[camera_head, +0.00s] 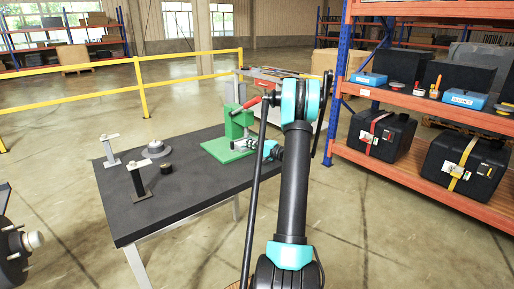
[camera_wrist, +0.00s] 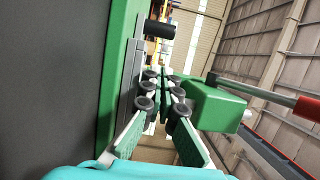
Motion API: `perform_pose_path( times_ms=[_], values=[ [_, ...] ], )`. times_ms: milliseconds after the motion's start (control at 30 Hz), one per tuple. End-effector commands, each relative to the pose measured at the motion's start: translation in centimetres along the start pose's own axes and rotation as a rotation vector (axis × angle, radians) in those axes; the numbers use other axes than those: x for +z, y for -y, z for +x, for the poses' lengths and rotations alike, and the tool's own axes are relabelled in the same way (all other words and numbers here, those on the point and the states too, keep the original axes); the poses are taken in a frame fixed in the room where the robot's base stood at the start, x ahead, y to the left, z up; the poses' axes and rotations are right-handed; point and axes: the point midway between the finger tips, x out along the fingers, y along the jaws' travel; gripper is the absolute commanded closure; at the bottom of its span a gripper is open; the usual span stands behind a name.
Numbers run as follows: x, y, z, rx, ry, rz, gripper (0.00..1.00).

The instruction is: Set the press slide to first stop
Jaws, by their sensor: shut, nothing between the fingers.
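The green press (camera_head: 238,122) stands at the right end of the black table, its green base (camera_head: 222,152) flat on the top. A lever with a red grip (camera_head: 252,103) sticks out near its top. My gripper (camera_head: 240,144) is low beside the press, over the base. In the wrist view my gripper (camera_wrist: 166,78) is shut and empty. Its fingers lie between the green base with a grey strip (camera_wrist: 131,75) and a green block (camera_wrist: 214,106) of the press. A black cylindrical knob (camera_wrist: 160,29) shows just past the fingertips. I cannot tell which part is the slide, nor its stop position.
The black table (camera_head: 190,190) also holds two T-shaped stands (camera_head: 138,182), a grey round flanged part (camera_head: 156,149) and a small dark cylinder (camera_head: 166,168). An orange shelf rack (camera_head: 440,112) with black cases stands at the right. A yellow railing (camera_head: 190,80) runs behind the table.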

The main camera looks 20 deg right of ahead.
Motion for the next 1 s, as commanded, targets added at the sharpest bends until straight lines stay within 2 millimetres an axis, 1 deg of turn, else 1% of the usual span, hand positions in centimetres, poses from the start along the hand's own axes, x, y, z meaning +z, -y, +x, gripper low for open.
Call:
perform_pose_path(
  times_ms=[33, 100, 300, 700, 767, 900, 1000],
  values=[
    [0.9, 0.0, 0.6, 0.000, 0.004, 0.000, 1.00],
    [1.5, 0.0, 1.2, 0.000, 0.002, 0.000, 1.00],
    [2.6, 0.0, 2.3, 0.000, 0.001, 0.000, 1.00],
    [2.8, 0.0, 2.5, 0.000, 0.001, 0.000, 1.00],
    [3.2, 0.0, 2.6, 0.000, 0.001, 0.000, 1.00],
    [4.7, 0.0, 3.1, 0.000, 0.003, 0.000, 1.00],
    [4.7, 0.0, 3.1, 0.000, 0.001, 0.000, 1.00]
  ],
)
